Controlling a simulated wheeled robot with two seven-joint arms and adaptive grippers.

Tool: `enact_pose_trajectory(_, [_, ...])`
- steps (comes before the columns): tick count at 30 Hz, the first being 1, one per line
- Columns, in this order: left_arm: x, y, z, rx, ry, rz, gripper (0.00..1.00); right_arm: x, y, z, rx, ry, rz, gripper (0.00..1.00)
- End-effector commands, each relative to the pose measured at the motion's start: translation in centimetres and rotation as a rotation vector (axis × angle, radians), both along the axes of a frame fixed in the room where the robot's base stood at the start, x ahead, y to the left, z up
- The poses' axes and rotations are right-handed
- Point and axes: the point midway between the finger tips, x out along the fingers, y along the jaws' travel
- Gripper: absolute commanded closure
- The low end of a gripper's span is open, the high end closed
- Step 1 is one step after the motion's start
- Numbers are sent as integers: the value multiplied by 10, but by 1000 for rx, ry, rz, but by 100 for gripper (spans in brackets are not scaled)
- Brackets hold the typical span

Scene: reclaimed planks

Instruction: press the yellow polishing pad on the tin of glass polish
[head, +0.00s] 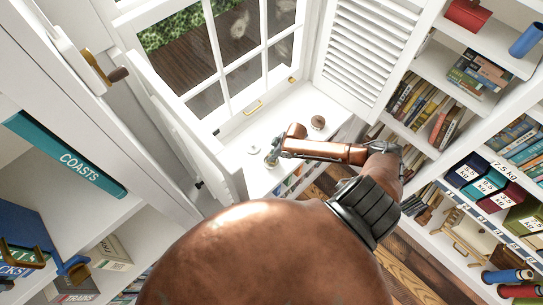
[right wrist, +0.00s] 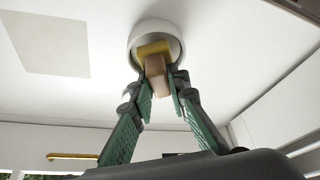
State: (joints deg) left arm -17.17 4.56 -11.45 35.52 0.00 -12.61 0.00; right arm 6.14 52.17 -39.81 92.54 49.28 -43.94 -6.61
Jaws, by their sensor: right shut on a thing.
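In the right wrist view a round white tin (right wrist: 142,28) stands on the white sill. The yellow polishing pad (right wrist: 152,47), with a tan block-shaped handle (right wrist: 155,68), shows within the tin's rim. Whether the pad touches the polish I cannot tell. My right gripper (right wrist: 163,78) is shut on the handle, one green-padded finger on each side. In the head view my right gripper (head: 271,159) is small at the window sill, and the pad is not clear there. A small pale disc (head: 254,148) lies on the sill beside it; I cannot tell if it is the tin. My left gripper is not in view.
A round brown item (head: 318,122) stands farther right on the sill (head: 285,112). The window (head: 235,60) is behind it, with an open white panel (head: 185,125) close on the left. A louvred shutter (head: 360,50) and bookshelves (head: 480,130) stand on the right.

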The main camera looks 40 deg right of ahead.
Motion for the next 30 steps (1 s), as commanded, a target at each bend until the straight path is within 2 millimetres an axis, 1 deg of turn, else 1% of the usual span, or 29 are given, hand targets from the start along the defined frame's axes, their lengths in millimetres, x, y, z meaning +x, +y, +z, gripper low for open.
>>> enact_pose_trajectory(30, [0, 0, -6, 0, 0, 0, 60, 0, 0, -12, 0, -1, 1, 100])
